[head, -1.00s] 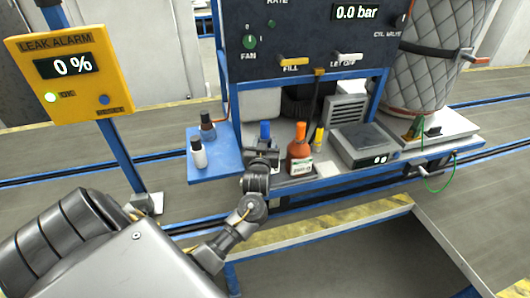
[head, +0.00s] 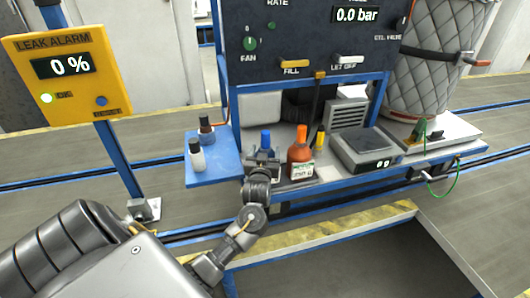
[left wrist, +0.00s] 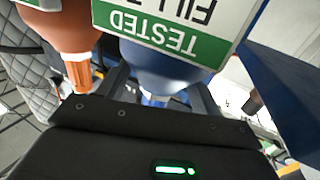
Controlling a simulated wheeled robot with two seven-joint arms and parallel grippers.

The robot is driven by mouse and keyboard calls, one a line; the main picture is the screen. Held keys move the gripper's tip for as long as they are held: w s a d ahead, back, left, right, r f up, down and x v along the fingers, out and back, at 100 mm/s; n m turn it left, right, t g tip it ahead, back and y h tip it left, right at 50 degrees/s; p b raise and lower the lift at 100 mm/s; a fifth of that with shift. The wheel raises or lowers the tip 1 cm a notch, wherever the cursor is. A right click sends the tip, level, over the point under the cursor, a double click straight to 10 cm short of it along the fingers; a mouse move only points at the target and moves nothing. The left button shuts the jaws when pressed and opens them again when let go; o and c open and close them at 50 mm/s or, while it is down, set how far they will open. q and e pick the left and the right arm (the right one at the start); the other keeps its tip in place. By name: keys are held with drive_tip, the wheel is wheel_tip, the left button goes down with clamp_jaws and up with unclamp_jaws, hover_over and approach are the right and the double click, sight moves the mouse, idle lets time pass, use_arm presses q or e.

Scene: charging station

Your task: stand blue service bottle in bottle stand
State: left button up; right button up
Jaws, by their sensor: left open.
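The blue service bottle (head: 266,137) stands upright on the bench of the blue-framed station in the head view. Its blue cap shows, and most of its body is hidden behind my left gripper (head: 263,160). In the left wrist view the bottle appears upside down, with a green and white "TESTED" label (left wrist: 165,32) on its blue body. My left gripper (left wrist: 160,92) is open, with one finger on each side of the bottle's narrowing end. I cannot tell whether the fingers touch it. I cannot make out the bottle stand for sure. My right gripper is not in view.
An orange bottle (head: 301,158) stands close to the right of the blue one and shows in the left wrist view (left wrist: 65,30). A blue side shelf (head: 222,172) at left holds a white bottle (head: 197,158) and a dark bottle (head: 206,130). A grey scale (head: 364,150) sits farther right.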

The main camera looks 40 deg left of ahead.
use_arm(q)
drive_tip(key=shift+r, duration=0.1)
drive_tip(key=shift+s+d, duration=0.1)
drive_tip(key=b+v, duration=0.1)
drive_tip(key=v, duration=1)
drive_tip(key=shift+s+d, duration=0.2)
drive_tip(key=shift+s, duration=0.15)
